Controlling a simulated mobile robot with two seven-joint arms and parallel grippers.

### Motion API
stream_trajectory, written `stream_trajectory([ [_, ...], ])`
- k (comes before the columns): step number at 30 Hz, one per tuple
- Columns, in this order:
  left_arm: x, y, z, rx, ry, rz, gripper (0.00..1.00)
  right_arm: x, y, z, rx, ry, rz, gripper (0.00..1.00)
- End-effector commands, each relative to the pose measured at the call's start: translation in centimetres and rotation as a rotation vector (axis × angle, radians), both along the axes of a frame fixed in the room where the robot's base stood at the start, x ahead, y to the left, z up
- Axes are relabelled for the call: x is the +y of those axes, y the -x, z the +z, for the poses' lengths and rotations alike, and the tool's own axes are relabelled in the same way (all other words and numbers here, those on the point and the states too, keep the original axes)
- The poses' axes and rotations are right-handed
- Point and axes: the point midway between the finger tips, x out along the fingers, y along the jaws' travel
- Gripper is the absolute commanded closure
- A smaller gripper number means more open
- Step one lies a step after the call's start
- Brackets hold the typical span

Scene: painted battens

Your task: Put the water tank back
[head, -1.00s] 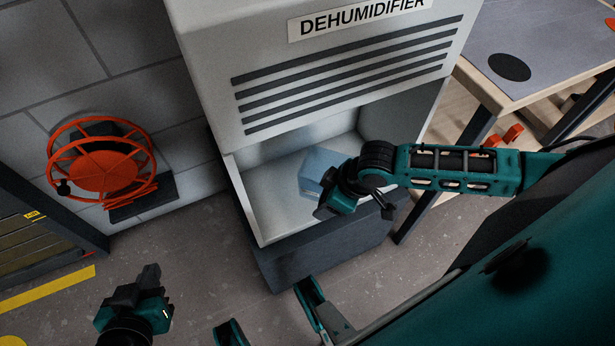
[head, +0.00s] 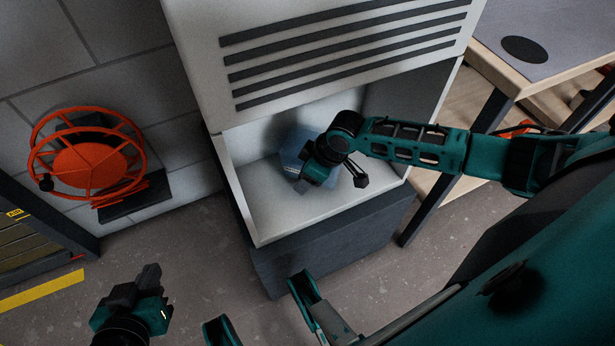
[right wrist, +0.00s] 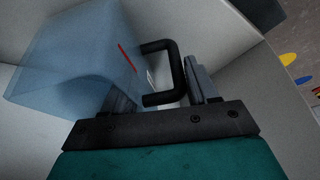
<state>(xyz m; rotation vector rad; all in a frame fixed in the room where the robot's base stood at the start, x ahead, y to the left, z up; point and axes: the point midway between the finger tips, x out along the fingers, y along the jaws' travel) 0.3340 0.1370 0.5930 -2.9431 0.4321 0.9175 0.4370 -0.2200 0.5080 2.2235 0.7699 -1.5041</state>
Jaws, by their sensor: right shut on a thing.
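The water tank (head: 294,150) is a translucent blue box inside the open lower bay (head: 240,200) of the grey dehumidifier (head: 330,45). My right gripper (head: 335,178) reaches into the bay and partly hides the tank. In the right wrist view the tank (right wrist: 75,60) fills the upper left, with a short red line on its side. Its black handle (right wrist: 176,62) lies between the fingers of my right gripper (right wrist: 165,90), which is shut on it. My left gripper (head: 148,282) is low at the left, outside the bay and apart from the tank; its opening is unclear.
An orange hose reel (head: 88,165) hangs on the block wall at the left. A wooden-edged table (head: 545,85) stands to the right of the dehumidifier. A dark plinth (head: 330,245) is under the bay. Floor in front of it is clear, with yellow marking (head: 40,290) at left.

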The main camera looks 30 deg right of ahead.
Motion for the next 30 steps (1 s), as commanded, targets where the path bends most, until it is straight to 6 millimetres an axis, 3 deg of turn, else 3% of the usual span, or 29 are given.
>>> stream_trajectory([
  [11,-0.4,-0.2,0.3,-0.008,0.006,-0.009,1.00,0.0,-0.4,-0.4,-0.005,-0.001,0.000,1.00],
  [12,-0.4,-0.2,0.3,-0.009,0.007,-0.009,1.00,0.0,-0.3,-0.4,-0.003,-0.001,0.001,0.40],
  [20,-0.2,-0.3,0.3,-0.011,0.004,-0.005,1.00,0.0,-0.3,-0.4,-0.004,0.000,0.000,0.16],
  [26,-0.1,-0.3,0.3,-0.010,0.002,-0.002,1.00,0.0,-0.3,-0.4,-0.004,0.000,0.000,0.16],
  [30,-0.1,-0.3,0.8,-0.009,0.001,-0.001,1.00,-0.2,-0.2,0.7,-0.005,0.000,0.000,0.16],
])
